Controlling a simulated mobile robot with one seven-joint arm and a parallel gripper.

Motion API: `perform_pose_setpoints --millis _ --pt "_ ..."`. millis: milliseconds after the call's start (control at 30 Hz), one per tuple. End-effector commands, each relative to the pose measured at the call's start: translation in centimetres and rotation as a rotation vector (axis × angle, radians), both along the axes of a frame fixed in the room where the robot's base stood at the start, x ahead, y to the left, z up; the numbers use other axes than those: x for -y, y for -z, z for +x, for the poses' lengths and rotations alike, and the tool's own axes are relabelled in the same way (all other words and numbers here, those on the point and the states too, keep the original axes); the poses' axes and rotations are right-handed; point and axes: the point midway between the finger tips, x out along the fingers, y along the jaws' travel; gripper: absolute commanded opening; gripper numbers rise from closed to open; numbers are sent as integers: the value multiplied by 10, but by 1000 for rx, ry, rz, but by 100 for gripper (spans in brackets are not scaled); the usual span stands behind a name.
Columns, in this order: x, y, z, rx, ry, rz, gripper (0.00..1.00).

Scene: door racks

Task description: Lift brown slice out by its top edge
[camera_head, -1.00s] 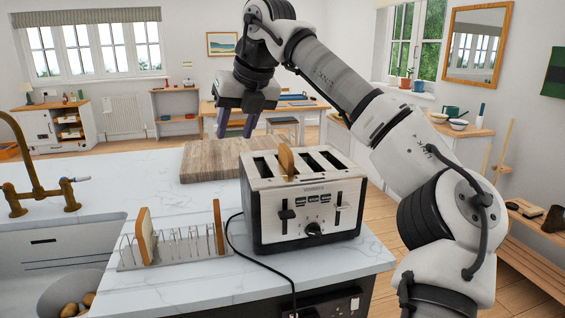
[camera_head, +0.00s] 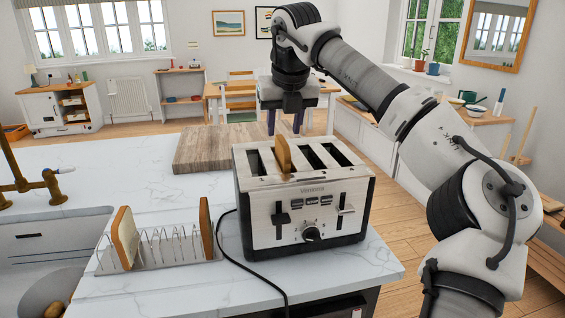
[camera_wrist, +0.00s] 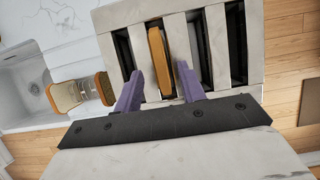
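A brown slice (camera_head: 283,154) stands upright in a slot of the four-slot toaster (camera_head: 305,215), with its top edge above the metal top. It also shows in the wrist view (camera_wrist: 159,60), lying between the two purple fingers in the picture. My gripper (camera_head: 285,124) is above and behind the toaster, pointing down, with its fingers apart. In the wrist view my gripper (camera_wrist: 160,88) is open and empty, with a gap on both sides of the slice. The lower part of the slice is hidden in the slot.
A wire toast rack (camera_head: 165,255) with two bread slices stands left of the toaster. A wooden board (camera_head: 215,148) lies behind. The toaster's black cord runs along the counter. A sink with a brass tap is at the left.

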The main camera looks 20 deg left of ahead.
Motion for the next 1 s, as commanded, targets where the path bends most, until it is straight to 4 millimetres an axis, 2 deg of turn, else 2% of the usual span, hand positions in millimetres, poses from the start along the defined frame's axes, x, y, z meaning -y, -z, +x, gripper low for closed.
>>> perform_pose_setpoints --millis 167,400,700,1000 --pt "-3 14 4 -4 -2 -1 40" --pt "-9 46 13 -3 -2 1 40" --pt "-11 52 15 0 -1 0 40" --pt "-10 51 14 -1 -2 1 1"
